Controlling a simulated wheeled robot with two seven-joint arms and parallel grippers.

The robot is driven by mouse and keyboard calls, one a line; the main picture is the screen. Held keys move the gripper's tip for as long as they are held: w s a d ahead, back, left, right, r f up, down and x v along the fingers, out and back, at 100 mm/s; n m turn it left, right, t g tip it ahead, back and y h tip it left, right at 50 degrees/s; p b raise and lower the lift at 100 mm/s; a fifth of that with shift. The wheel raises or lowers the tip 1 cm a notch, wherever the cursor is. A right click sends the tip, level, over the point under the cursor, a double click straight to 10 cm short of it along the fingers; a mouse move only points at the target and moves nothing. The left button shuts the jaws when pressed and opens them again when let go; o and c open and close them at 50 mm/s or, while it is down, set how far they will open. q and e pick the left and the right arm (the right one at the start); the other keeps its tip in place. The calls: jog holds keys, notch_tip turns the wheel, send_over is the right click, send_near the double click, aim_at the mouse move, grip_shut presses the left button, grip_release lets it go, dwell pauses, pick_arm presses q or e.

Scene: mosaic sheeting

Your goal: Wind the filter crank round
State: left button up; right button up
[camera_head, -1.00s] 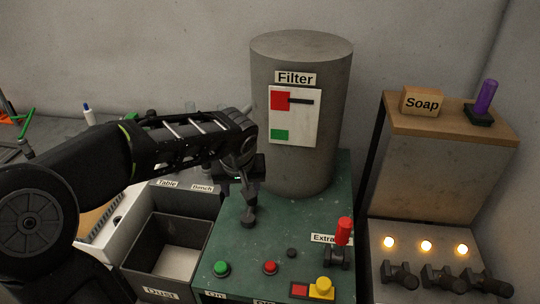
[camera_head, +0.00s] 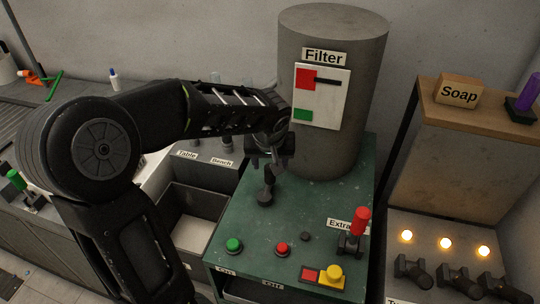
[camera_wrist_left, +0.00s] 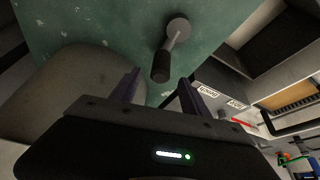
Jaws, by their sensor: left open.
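The filter is a tall grey drum (camera_head: 334,95) labelled Filter, with a white panel (camera_head: 335,98) bearing a red square, a green square and a dark bar. The dark grey crank (camera_head: 265,195) stands on the green bench top in front of it. In the left wrist view, the crank shows a round hub (camera_wrist_left: 178,27), a thin arm and a dark handle (camera_wrist_left: 160,68). My left gripper (camera_head: 270,163) is open just above the handle; in the wrist view its fingers (camera_wrist_left: 158,88) point at the handle from either side. My right gripper is out of view.
The green bench (camera_head: 300,215) carries a green button (camera_head: 234,245), a red button (camera_head: 282,250), a red-handled lever (camera_head: 359,222) and a yellow button (camera_head: 334,273). An open dust bin (camera_head: 180,250) lies left. A soap stand (camera_head: 440,150) is at right.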

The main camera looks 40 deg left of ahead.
aim_at(270, 173)
pick_arm(q)
jog(key=shift+x, duration=2.05)
jog(key=shift+c, duration=0.4)
grip_shut()
